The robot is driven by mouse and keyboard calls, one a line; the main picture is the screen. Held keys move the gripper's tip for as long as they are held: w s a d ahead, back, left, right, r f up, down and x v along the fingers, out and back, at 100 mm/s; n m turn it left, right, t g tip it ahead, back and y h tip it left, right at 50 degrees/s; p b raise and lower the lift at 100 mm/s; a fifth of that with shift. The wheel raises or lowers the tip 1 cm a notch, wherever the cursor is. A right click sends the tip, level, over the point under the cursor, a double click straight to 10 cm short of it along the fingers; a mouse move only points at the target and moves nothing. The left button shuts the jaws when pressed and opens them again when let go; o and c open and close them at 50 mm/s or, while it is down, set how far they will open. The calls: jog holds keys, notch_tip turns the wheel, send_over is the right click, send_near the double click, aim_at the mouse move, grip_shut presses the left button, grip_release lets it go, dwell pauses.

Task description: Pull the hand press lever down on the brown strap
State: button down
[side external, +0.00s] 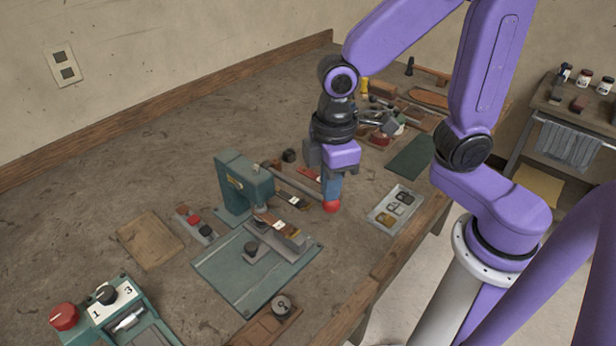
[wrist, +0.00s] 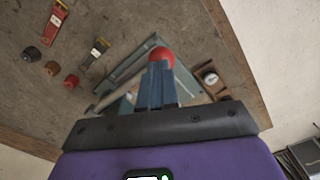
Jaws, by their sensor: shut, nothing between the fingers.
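The teal hand press (side external: 238,188) stands on a green base plate (side external: 222,268). Its lever (side external: 295,182) slopes out to the right toward a red knob (side external: 332,207). My gripper (side external: 332,196) points down with its blue fingers together, and their tips are at the knob, touching or just above it. In the wrist view the knob (wrist: 161,57) shows just beyond the shut fingertips (wrist: 158,72). A brown strap with a white label (side external: 282,226) lies on the press's narrow arm above the plate. Whether the press head touches it is unclear.
A tray of small metal parts (side external: 395,210) is right of my gripper. A gauge on a wood block (side external: 281,306) sits near the front edge. Tools crowd the back.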

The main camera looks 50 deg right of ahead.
aim_at(331, 203)
jog(key=shift+f, duration=0.5)
jog(key=shift+s+f, duration=0.15)
jog(key=shift+f, duration=1.65)
jog(key=shift+d+f, duration=0.1)
jog(key=shift+f, duration=1.55)
jog(key=shift+r, duration=0.1)
